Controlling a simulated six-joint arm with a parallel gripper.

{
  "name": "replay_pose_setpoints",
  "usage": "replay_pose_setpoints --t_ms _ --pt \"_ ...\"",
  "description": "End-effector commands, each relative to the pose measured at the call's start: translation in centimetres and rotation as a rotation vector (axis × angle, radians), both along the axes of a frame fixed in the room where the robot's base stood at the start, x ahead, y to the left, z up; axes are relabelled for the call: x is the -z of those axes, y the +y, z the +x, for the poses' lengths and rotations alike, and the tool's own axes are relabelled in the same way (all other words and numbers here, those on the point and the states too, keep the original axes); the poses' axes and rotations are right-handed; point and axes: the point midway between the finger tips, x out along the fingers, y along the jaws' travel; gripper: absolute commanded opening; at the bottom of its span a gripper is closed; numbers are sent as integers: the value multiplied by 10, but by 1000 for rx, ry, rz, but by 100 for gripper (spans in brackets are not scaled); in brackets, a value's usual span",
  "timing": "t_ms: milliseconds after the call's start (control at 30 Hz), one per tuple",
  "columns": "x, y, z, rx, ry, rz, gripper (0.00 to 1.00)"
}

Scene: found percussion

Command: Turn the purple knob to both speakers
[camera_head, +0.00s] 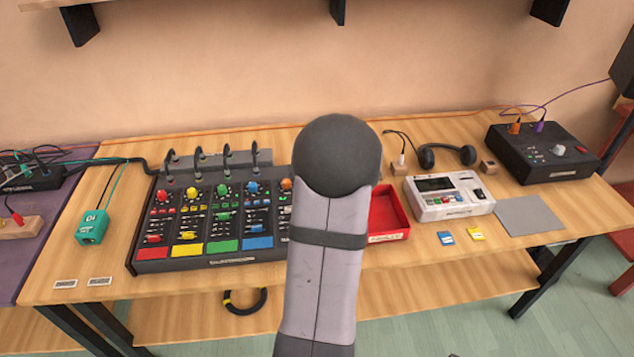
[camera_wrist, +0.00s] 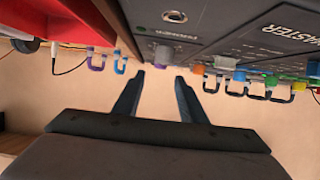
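In the wrist view, a dull greyish-purple knob (camera_wrist: 163,54) sticks out from the dark mixer's panel; its pointer and setting cannot be read. My gripper (camera_wrist: 160,77) is open and empty, with its two fingertips apart, one to each side of the knob's line and seemingly short of it. In the head view, the mixer (camera_head: 210,262) stands on the table with its row of coloured knobs. My arm covers its right end, so the purple knob and my fingers are hidden there.
Purple and blue cable loops (camera_wrist: 96,60) stand left of the knob in the wrist view. An orange knob (camera_wrist: 198,70) lies to its right. In the head view, a red tray (camera_head: 388,212) and a white device (camera_head: 448,208) are right of my arm.

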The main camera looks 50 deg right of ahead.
Motion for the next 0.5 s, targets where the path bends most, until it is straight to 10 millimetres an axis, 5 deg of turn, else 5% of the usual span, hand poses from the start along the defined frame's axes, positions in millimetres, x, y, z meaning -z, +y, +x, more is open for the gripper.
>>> replay_pose_setpoints --t_ms 500 --pt "21 -36 37 -1 1 2 38"
